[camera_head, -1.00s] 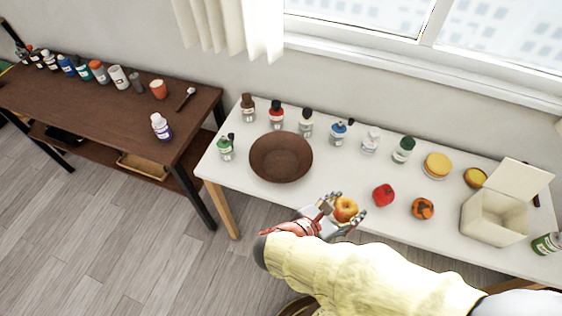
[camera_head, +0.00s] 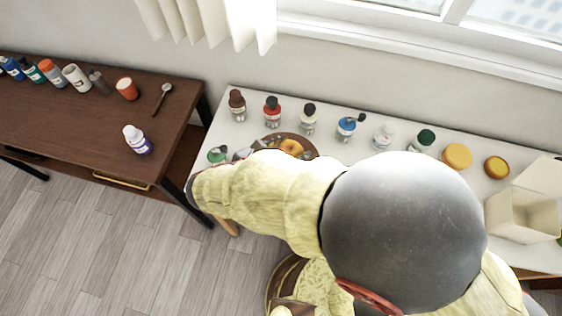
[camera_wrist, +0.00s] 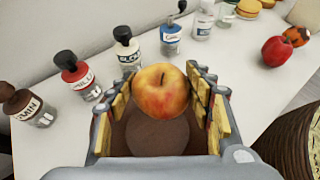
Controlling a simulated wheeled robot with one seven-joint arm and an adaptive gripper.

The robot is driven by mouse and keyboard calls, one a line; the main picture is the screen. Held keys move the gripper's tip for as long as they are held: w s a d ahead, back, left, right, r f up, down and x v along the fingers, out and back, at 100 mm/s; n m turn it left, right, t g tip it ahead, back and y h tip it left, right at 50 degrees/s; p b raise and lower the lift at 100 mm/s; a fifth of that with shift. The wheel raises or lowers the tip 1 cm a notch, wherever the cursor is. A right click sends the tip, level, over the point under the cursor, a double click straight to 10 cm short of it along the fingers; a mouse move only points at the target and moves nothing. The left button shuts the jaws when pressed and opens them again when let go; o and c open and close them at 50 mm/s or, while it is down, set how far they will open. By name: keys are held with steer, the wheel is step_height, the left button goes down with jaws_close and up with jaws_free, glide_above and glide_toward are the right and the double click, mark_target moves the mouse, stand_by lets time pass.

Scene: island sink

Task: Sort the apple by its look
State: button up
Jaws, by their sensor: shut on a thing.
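A yellow-orange apple (camera_wrist: 161,91) with a red blush sits between the fingers of my gripper (camera_wrist: 160,108), which is shut on it. In the head view the apple (camera_head: 291,146) shows over the brown bowl (camera_head: 270,139), mostly hidden behind my arm. In the wrist view the bowl (camera_wrist: 157,138) lies below the apple, between the fingers. I cannot tell how high the apple is above the bowl. A plain red apple (camera_wrist: 277,51) and an orange apple with dark patches (camera_wrist: 296,36) lie on the white table in the wrist view; my arm hides them in the head view.
Several bottles, including a red-labelled one (camera_head: 272,112) and a blue one (camera_head: 349,127), stand along the back of the white table (camera_head: 236,100). An open cream box (camera_head: 522,216) stands at the right. A dark wooden table (camera_head: 60,120) with bottles is at the left.

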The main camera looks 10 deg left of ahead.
steer(key=shift+s+d+f+b, duration=0.1)
steer(key=shift+f+b, duration=0.5)
steer(key=shift+f, duration=0.05)
step_height(320, 180, down, 4)
steer(key=b, duration=0.5)
steer(key=shift+f, duration=0.25)
steer(key=o, duration=1.3)
steer(key=shift+o, duration=0.2)
steer(key=v, duration=1.2)
